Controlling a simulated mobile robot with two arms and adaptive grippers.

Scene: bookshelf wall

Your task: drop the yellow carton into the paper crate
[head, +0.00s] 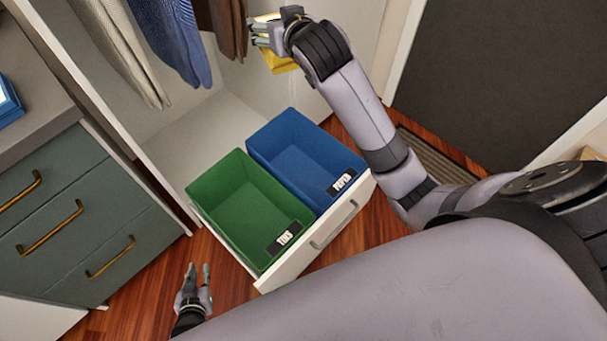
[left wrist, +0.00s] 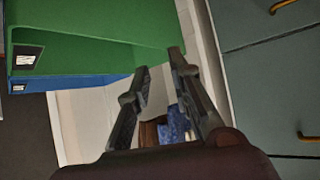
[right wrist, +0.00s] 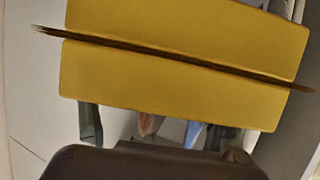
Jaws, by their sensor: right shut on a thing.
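My right gripper (head: 268,33) is shut on the yellow carton (head: 280,60), high up at the back of the head view, by the hanging clothes. The yellow carton also fills much of the right wrist view (right wrist: 180,85), with a dark band across it. The blue crate (head: 307,150), labelled PAPER, stands in the pulled-out drawer, below and to the front of the carton, and looks empty. My left gripper (head: 200,268) is open and empty, low at the front of the drawer. In the left wrist view its fingers (left wrist: 158,75) are apart.
Clothes (head: 178,40) hang above at the back left. A grey-green cabinet (head: 75,215) stands at left. Wooden floor shows around the drawer.

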